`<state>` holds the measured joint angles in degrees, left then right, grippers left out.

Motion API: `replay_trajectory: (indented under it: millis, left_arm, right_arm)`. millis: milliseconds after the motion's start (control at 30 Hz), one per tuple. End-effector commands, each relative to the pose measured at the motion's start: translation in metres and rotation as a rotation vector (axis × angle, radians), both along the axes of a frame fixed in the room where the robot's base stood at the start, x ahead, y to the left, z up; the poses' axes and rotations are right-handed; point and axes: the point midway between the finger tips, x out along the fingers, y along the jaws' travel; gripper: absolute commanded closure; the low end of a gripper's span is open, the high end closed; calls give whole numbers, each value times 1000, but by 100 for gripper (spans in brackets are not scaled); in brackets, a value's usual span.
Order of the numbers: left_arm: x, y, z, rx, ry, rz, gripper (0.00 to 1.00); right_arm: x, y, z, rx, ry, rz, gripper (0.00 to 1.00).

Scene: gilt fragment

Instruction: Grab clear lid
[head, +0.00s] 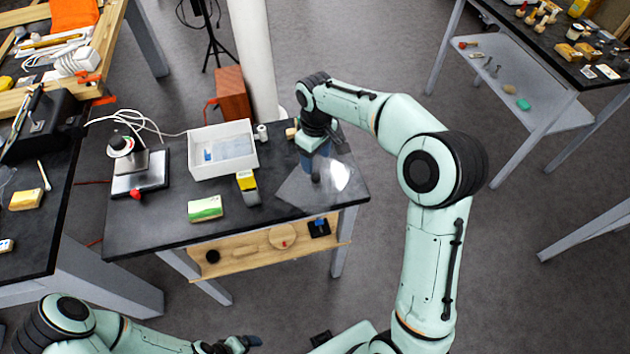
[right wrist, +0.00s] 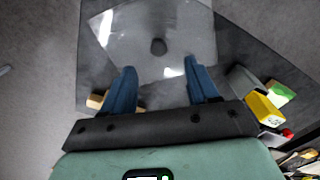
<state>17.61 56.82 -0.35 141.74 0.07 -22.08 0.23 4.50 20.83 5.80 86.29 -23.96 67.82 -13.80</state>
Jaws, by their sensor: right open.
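The clear lid (head: 298,188) lies flat near the right end of the black table in the head view. It is a see-through sheet with bright reflections and a dark round knob. In the right wrist view the lid (right wrist: 130,42) is beyond the fingertips, with its knob (right wrist: 158,47) centred between the finger lines. My right gripper (head: 315,162) is over the lid's far part. Its blue fingers (right wrist: 161,78) are apart with nothing between them. My left gripper (head: 247,342) is at the bottom edge of the head view, away from the table; its jaw gap is unclear.
A white bin (head: 203,169) stands left of the lid, with a yellow-and-grey item (head: 247,182) in front. A device with a cable (head: 135,170) stands at left. A wooden shelf (head: 240,255) is below the tabletop.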

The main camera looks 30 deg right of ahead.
Motion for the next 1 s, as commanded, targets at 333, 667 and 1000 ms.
replay_trajectory:
  millis: [333,667,1000]
  left_arm:
    - [-2,0,-3,0,2,0,9]
    - [-3,0,-5,0,3,0,9]
    - [-3,0,-4,0,3,0,9]
  right_arm:
    - [0,-1,-35,0,1,0,41]
    - [0,-2,-77,0,-1,0,41]
    - [0,-2,-79,0,-2,0,67]
